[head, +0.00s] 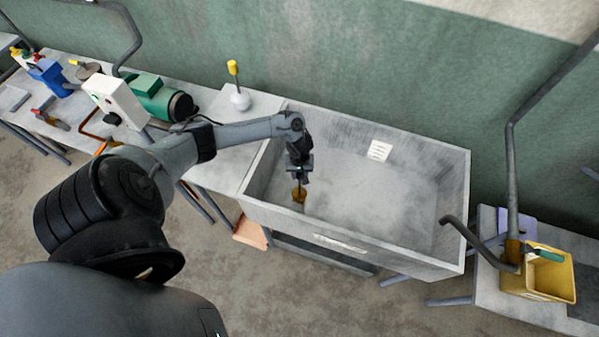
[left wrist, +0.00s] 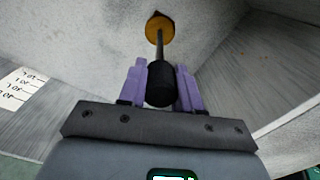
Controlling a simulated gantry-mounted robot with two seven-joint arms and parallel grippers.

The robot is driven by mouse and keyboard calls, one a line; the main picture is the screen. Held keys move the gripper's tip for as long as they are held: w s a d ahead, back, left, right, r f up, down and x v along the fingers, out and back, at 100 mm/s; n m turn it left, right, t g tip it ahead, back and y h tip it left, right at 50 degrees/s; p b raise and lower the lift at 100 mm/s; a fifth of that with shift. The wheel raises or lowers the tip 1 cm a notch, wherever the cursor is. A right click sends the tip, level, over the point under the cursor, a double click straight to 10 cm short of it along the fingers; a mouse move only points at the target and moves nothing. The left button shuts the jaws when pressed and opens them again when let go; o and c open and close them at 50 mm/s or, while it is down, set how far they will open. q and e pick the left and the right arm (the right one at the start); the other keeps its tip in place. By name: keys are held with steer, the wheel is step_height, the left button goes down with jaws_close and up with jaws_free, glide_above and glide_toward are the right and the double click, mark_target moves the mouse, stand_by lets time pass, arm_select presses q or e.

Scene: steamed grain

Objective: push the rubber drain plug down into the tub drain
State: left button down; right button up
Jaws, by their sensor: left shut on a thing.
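My left gripper (head: 300,172) reaches down into the grey tub (head: 400,195), near its left end. In the left wrist view its purple fingers (left wrist: 160,85) are shut on the black handle (left wrist: 160,88) of the drain plug. A thin dark rod runs from the handle to the plug's orange-yellow disc (left wrist: 160,32), which also shows below the gripper in the head view (head: 299,196). The disc is at or close to the tub floor; I cannot tell whether it touches. A small dark patch shows at the disc's far edge; the drain is otherwise hidden. My right gripper is out of view.
The tub walls stand close around my left gripper on the left and front. A white label (head: 379,150) is inside the tub, towards the back. A yellow bin (head: 540,284) stands at the right. A bench with a green motor (head: 160,97) is at the left.

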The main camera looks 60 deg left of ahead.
arm_select(q)
steer(key=shift+f, duration=0.3)
stand_by(0.7)
steer(key=shift+f, duration=0.2)
stand_by(0.5)
steer(key=shift+f, duration=0.6)
steer(key=shift+f, duration=0.2)
stand_by(0.4)
steer(key=shift+f+b, duration=0.55)
steer(key=shift+f, duration=0.3)
steer(key=c, duration=0.7)
jaws_free()
